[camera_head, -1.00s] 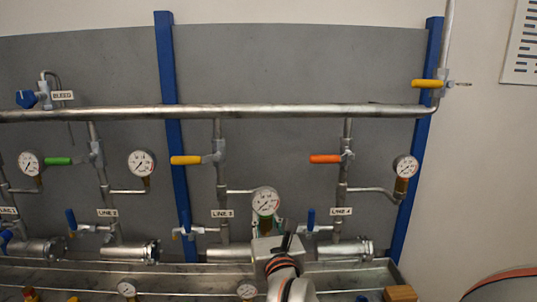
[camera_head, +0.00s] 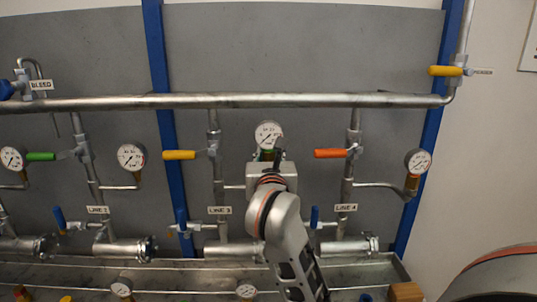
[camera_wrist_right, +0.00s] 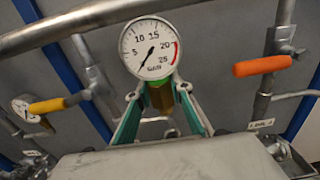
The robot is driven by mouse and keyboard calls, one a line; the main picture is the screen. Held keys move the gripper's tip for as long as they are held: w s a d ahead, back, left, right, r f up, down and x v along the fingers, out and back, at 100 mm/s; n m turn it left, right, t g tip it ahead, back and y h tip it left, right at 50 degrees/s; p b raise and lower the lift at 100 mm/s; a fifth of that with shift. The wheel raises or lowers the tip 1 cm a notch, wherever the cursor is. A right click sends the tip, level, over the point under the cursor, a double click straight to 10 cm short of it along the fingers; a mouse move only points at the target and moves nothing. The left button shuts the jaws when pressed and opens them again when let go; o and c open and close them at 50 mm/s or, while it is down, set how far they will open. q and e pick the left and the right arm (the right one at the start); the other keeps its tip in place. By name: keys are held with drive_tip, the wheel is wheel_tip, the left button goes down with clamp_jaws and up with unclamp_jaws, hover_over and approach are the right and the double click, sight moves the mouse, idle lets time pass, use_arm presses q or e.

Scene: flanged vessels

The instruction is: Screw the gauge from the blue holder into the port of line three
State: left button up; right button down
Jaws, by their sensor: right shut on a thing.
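The gauge (camera_head: 268,135) has a white round dial, a green band and a brass stem. My right gripper (camera_wrist_right: 160,112) is shut on it below the dial, with green-lined fingers on both sides of the stem. The gauge is upright, dial towards me, between the lines labelled LINE 3 (camera_head: 219,210) and LINE 4. Line three's side branch (camera_head: 233,187) runs right and passes behind my gripper in the head view. Its port end is hidden there. I cannot make out the blue holder. My left gripper is not in view.
A yellow-handled valve (camera_head: 180,155) is left of my gripper and an orange-handled valve (camera_head: 329,153) right of it. The header pipe (camera_head: 320,101) crosses above the gauge. Other gauges (camera_head: 122,287) stand in the tray below. Blue lever handles (camera_head: 181,219) stick up lower down.

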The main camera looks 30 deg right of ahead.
drive_tip(key=shift+f+b, duration=0.5)
drive_tip(key=shift+f, duration=0.1)
wheel_tip(320, 180, down, 2)
drive_tip(key=shift+f+b, duration=0.2)
drive_tip(key=shift+b, duration=0.85)
drive_tip(key=shift+f+b, duration=0.3)
drive_tip(key=shift+f, duration=0.4)
use_arm(q)
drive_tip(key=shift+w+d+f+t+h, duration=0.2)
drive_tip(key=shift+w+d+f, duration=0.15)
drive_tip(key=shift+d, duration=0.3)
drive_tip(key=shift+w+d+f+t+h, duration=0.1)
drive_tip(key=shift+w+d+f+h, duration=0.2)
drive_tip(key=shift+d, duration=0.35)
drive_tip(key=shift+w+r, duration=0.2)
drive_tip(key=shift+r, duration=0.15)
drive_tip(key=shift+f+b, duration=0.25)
drive_tip(key=shift+b, duration=0.05)
use_arm(e)
drive_tip(key=shift+f, duration=0.15)
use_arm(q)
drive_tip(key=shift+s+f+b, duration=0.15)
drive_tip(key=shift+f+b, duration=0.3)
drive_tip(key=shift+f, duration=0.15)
use_arm(e)
drive_tip(key=shift+f, duration=0.6)
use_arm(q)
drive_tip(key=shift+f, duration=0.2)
use_arm(e)
drive_tip(key=shift+f, duration=0.2)
